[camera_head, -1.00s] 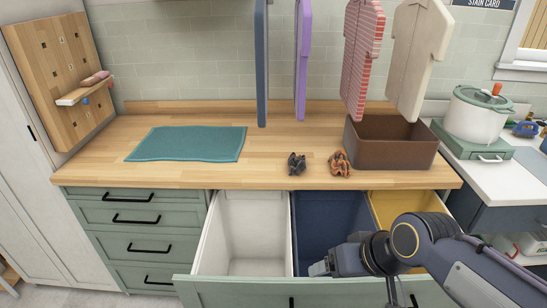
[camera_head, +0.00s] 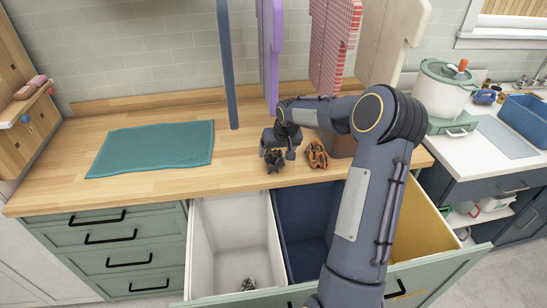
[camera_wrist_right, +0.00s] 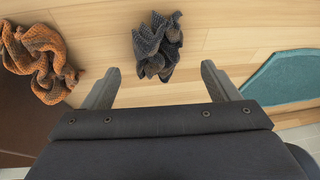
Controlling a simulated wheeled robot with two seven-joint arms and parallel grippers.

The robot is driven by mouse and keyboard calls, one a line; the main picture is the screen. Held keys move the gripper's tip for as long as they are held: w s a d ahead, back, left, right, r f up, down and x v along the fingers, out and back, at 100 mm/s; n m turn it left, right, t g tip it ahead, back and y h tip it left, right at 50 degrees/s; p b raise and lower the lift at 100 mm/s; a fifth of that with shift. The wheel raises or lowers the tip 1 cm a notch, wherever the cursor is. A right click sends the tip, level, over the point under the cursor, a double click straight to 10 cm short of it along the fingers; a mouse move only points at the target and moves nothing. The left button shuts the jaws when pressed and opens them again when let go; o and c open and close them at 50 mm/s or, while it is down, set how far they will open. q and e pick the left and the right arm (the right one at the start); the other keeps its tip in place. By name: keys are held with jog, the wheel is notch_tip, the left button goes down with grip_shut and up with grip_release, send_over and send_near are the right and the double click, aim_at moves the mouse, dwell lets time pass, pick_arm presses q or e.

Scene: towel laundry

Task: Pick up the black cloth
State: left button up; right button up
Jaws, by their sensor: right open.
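The black cloth (camera_head: 274,161) is a small crumpled dark grey bundle on the wooden counter near its front edge. My right gripper (camera_head: 279,148) is just above and behind it in the head view, open and empty. In the right wrist view the black cloth (camera_wrist_right: 157,45) lies between the lines of the two spread fingers (camera_wrist_right: 160,69), a little beyond their tips. I see no clear contact. An orange and black crumpled cloth (camera_head: 317,155) lies just to the right; it also shows in the wrist view (camera_wrist_right: 40,62). My left gripper is out of view.
A teal towel (camera_head: 152,148) lies flat on the left. A brown box (camera_head: 343,145) is partly hidden behind my arm. Below is an open drawer with white (camera_head: 213,235), blue (camera_head: 293,215) and yellow (camera_head: 425,215) bins; a small greyish item (camera_head: 248,284) is in the white one.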

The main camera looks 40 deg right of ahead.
aim_at(276, 156)
jog(key=x, duration=0.2)
jog(key=p+x, duration=0.1)
jog(key=shift+s+f, duration=0.1)
jog(key=shift+f, duration=0.3)
jog(key=shift+w+d+f, duration=0.1)
jog(key=shift+w+f, duration=0.1)
jog(key=shift+f, duration=0.2)
